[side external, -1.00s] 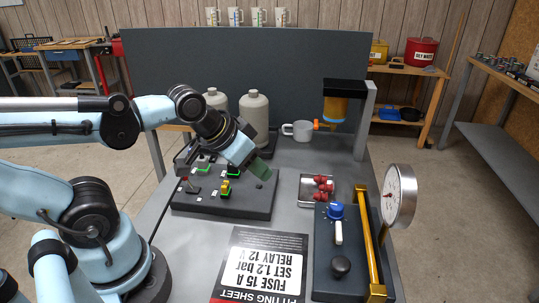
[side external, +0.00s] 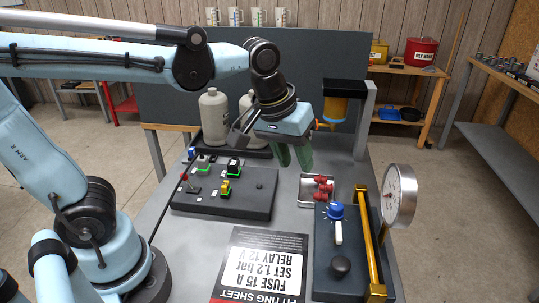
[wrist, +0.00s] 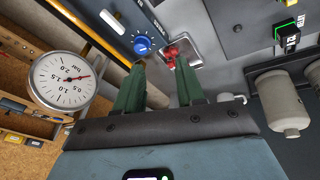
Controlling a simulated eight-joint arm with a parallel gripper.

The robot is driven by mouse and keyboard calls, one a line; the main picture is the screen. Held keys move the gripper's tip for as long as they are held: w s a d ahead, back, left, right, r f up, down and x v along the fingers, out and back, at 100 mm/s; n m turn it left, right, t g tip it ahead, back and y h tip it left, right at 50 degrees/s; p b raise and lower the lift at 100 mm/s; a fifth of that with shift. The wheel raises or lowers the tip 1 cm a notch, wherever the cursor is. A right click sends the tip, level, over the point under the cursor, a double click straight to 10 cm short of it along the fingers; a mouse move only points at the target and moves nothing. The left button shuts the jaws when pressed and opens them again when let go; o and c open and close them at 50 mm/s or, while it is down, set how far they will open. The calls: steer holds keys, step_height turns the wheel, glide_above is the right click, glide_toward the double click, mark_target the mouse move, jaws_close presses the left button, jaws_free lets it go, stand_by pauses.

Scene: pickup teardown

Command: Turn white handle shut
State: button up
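The white handle (side external: 338,232) is a short lever on a dark blue panel (side external: 329,284), just in front of a blue knob (side external: 335,211). It lies roughly parallel to the yellow pipe. In the wrist view the white handle (wrist: 112,22) is at the top, left of the blue knob (wrist: 142,45). My gripper (side external: 294,158) is in the air behind and left of the panel, apart from the handle. Its two green fingers point down and are open and empty, with a gap between them in the wrist view (wrist: 160,65).
A yellow pipe (side external: 369,243) and a round gauge (side external: 399,196) stand along the panel's right side. A black knob (side external: 341,266) sits in front of the handle. A tray (side external: 307,192) with red parts lies behind the panel. A switch board (side external: 258,206) is on the left.

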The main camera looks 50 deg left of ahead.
mark_target(340, 230)
steer(key=w+d+n+g, duration=0.4)
steer(key=d+n, duration=0.1)
steer(key=d, duration=0.5)
steer(key=shift+y, duration=0.4)
step_height(340, 230, down, 12)
steer(key=shift+r, duration=0.1)
jaws_close()
